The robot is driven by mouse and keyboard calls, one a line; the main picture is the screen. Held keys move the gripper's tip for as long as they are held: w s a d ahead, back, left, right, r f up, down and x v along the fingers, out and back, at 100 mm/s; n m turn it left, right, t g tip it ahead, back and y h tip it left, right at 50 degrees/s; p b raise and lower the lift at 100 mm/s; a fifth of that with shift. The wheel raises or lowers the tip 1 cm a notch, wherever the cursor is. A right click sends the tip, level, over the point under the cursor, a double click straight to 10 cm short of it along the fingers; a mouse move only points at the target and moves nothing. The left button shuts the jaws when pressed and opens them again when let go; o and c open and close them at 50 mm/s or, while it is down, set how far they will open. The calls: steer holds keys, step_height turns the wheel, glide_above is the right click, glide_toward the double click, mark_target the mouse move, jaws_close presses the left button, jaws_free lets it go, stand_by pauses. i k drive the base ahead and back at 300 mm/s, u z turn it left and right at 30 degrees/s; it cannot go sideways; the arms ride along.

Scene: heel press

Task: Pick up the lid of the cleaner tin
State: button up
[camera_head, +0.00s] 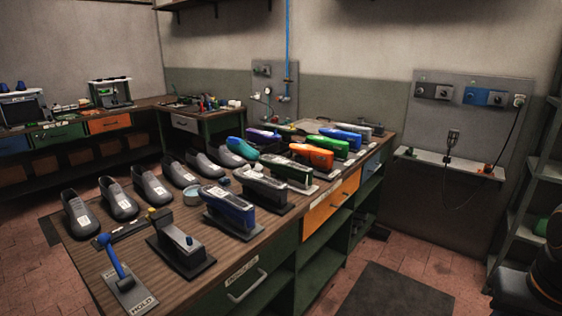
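A small round pale-blue tin (192,195), which looks like the cleaner tin, stands on the wooden bench (95,250) between the row of dark shoes and the row of presses. It is too small to tell whether its lid is on it. A small pale item (225,181) lies just behind it; I cannot tell what it is. My gripper is not in view. A dark part with orange at the right edge seems to be my arm, well away from the bench.
Several grey shoes (152,184) line the bench's left side. Stapler-like presses, including a blue one (229,207), line its right side. A blue-handled lever (116,262) and a black clamp (181,244) stand at the near end. Open floor with a dark mat (390,295) lies right.

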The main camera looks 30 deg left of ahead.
mark_target(252, 165)
steer(key=z, duration=0.05)
steer(key=i, duration=1.7)
steer(key=u, duration=0.6)
steer(key=i, duration=0.9)
steer(key=u, duration=1.55)
steer(key=i, duration=0.65)
steer(key=u, duration=0.55)
